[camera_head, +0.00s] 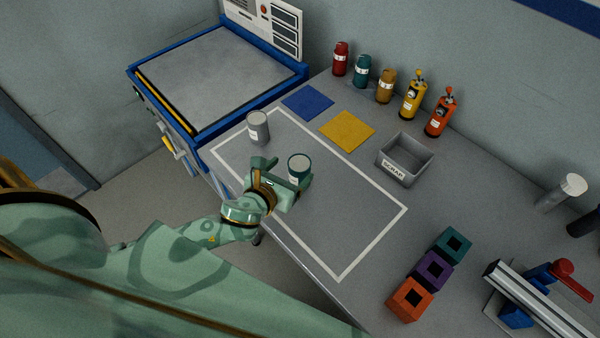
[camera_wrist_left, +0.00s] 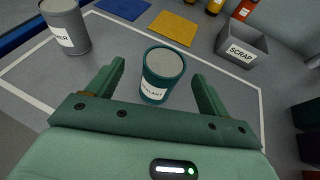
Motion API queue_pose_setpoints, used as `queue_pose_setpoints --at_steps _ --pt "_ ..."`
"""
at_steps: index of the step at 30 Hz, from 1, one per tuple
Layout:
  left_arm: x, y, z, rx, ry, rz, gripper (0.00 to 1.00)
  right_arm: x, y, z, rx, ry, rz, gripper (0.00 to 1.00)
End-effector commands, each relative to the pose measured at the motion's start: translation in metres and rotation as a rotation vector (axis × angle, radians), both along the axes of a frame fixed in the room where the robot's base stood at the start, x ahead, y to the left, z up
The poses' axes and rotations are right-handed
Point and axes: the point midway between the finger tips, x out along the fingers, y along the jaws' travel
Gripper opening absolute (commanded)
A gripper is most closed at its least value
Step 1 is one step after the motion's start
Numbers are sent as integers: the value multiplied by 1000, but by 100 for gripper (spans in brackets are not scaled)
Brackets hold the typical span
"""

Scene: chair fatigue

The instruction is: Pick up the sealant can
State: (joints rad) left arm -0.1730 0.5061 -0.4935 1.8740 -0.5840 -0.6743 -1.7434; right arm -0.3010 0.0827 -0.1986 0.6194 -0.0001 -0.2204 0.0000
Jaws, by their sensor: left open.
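The sealant can (camera_head: 299,167) is a short teal can with a grey top and a white label. It stands upright inside the white outline on the grey table. It also shows in the left wrist view (camera_wrist_left: 161,76), its label partly readable. My left gripper (camera_head: 282,176) is open, and in the left wrist view its two fingers (camera_wrist_left: 157,85) point at the can, one to each side of it. The can looks to be between or just beyond the fingertips; I cannot tell whether they touch it. My right gripper is not in view.
A grey can (camera_head: 258,127) stands left of the sealant can. A grey scrap bin (camera_head: 405,160), blue mat (camera_head: 307,103) and yellow mat (camera_head: 347,131) lie behind. Several bottles line the wall. Coloured blocks (camera_head: 434,270) sit at right. The outline's right part is clear.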

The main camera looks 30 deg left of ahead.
Motion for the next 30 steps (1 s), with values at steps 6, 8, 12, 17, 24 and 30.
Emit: queue_pose_setpoints --at_steps 6,8,12,17,24,30 --pt "19 -1 -9 -1 0 2 79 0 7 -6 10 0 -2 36" --pt "25 -3 -13 -3 0 2 79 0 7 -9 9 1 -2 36" --pt "47 -8 -24 -3 1 2 79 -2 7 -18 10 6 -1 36" --pt "61 -8 -29 -3 2 1 79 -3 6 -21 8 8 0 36" --pt "62 -8 -28 -3 2 1 74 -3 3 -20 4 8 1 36" --pt "62 -8 -28 -3 2 1 22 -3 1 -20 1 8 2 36"
